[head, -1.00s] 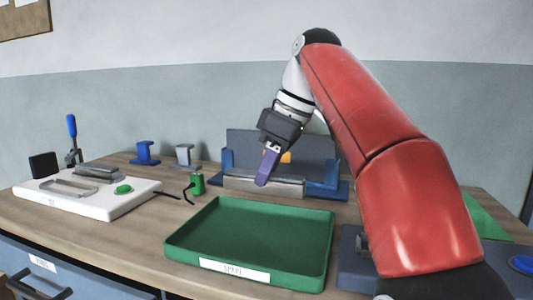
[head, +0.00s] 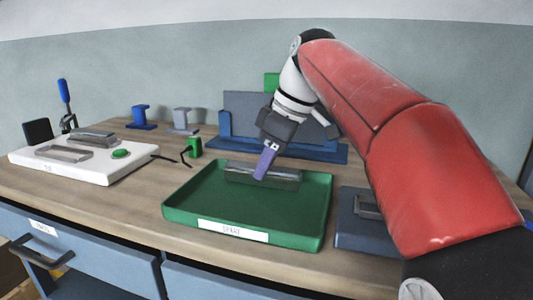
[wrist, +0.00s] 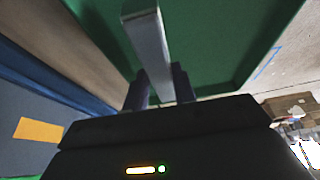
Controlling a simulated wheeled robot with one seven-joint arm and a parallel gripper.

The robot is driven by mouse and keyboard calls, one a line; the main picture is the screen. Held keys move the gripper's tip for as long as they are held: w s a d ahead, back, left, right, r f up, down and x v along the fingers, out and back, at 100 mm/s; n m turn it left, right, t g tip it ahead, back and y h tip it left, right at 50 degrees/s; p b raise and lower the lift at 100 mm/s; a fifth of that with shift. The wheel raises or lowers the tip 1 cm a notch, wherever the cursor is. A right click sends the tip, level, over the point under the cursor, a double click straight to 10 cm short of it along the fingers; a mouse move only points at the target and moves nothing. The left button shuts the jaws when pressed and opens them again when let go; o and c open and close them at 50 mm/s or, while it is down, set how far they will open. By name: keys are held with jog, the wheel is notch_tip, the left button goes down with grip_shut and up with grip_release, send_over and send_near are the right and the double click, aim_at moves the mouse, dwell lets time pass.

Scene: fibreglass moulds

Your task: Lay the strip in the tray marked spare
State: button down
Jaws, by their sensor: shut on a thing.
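The strip (head: 286,179) is a grey metallic bar, roughly level, held crosswise at the back of the green tray. My gripper (head: 263,174), with purple fingers, is shut on it near its middle. The tray (head: 207,205) has a low rim and a white front label that seems to read SPARE. In the wrist view the strip (wrist: 148,42) runs out from between the fingers (wrist: 158,88) over the green tray (wrist: 225,40). I cannot tell whether the strip touches the tray floor or hangs just above it.
A blue-grey fixture with a tall back plate (head: 255,112) stands behind the tray. A white board (head: 75,168) with metal parts and a green button is at left. A small green object (head: 193,147) with a cable stands near the tray's back left. A grey-blue block (head: 362,236) sits close at right.

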jog(key=shift+f+b, duration=0.5)
jog(key=shift+f, duration=0.1)
dwell(0.4)
jog(key=c, duration=1.1)
grip_release()
jog(key=shift+o, duration=0.2)
